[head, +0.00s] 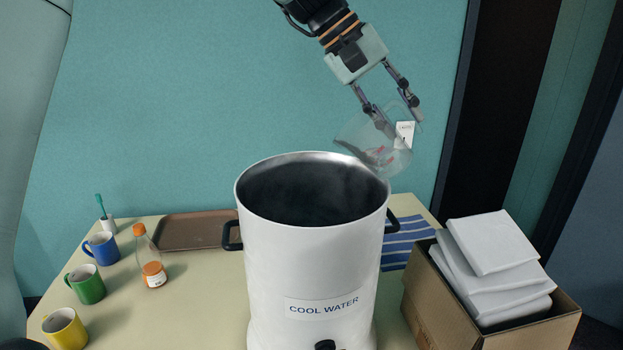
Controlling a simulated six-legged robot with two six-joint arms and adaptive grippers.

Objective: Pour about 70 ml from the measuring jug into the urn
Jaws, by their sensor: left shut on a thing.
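The urn (310,265) is a tall white open-topped vessel labelled "COOL WATER", standing upright on the table with a black handle on each side and a tap low at the front. Its inside is dark and I cannot tell its level. The measuring jug (367,137) is clear with red markings and a small white tag. My left gripper (397,118) is shut on the jug and holds it tilted above the urn's right rear rim. I cannot make out a stream or the jug's level. My right gripper is not in view.
A blue mug (103,249), green mug (86,285), yellow mug (65,331) and orange-capped bottle (150,262) stand left on the table (200,310). A brown tray (190,232) and striped cloth (405,240) lie behind. A carton (440,310) holds white packages (495,243) at right.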

